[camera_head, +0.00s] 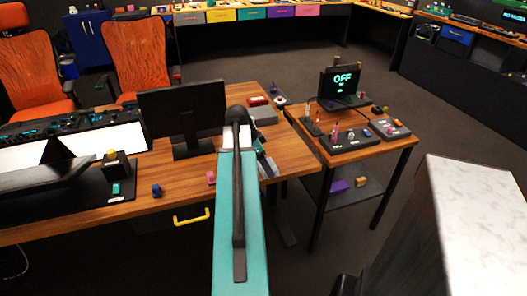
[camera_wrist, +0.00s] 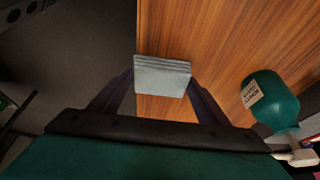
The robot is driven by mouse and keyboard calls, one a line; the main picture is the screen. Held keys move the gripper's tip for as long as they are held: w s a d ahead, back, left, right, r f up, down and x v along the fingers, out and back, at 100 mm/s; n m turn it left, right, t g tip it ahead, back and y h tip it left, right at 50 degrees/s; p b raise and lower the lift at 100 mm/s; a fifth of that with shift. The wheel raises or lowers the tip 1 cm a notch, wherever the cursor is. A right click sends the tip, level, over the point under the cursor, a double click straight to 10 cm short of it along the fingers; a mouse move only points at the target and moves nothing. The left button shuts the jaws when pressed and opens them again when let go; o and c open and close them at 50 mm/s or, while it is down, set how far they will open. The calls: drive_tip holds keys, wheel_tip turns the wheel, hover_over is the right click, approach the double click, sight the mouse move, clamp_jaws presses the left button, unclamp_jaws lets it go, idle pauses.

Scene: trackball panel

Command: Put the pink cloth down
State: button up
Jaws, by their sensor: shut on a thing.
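No cloth there looks pink. The cloth shows against the wooden desk top (camera_wrist: 220,40), close to the desk's edge. I cannot tell whether it touches the desk. In the head view my teal arm reaches over the desk (camera_head: 180,190) and hides most of the gripper and the cloth. A small pink block-like thing (camera_head: 211,178) lies on the desk left of my arm.
A teal bottle (camera_wrist: 265,98) with a white nozzle is right of the gripper in the wrist view. A black monitor (camera_head: 184,112) stands left of my arm. A side table (camera_head: 312,135) with a small screen (camera_head: 340,83) stands to the right, past a gap.

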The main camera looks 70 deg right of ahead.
drive_tip(key=shift+w+d, duration=0.3)
drive_tip(key=shift+d, duration=0.35)
drive_tip(key=shift+w+d, duration=0.3)
drive_tip(key=shift+d, duration=0.35)
drive_tip(key=shift+w+d+p, duration=0.2)
drive_tip(key=shift+w+d, duration=0.15)
drive_tip(key=shift+d, duration=0.4)
drive_tip(key=shift+w+d+p, duration=0.15)
drive_tip(key=shift+w+d, duration=0.2)
drive_tip(key=shift+d, duration=0.4)
drive_tip(key=shift+w+d+r+p, duration=0.2)
drive_tip(key=shift+d+p, duration=0.1)
drive_tip(key=shift+p, duration=0.1)
drive_tip(key=shift+f, duration=0.35)
drive_tip(key=o, duration=0.9)
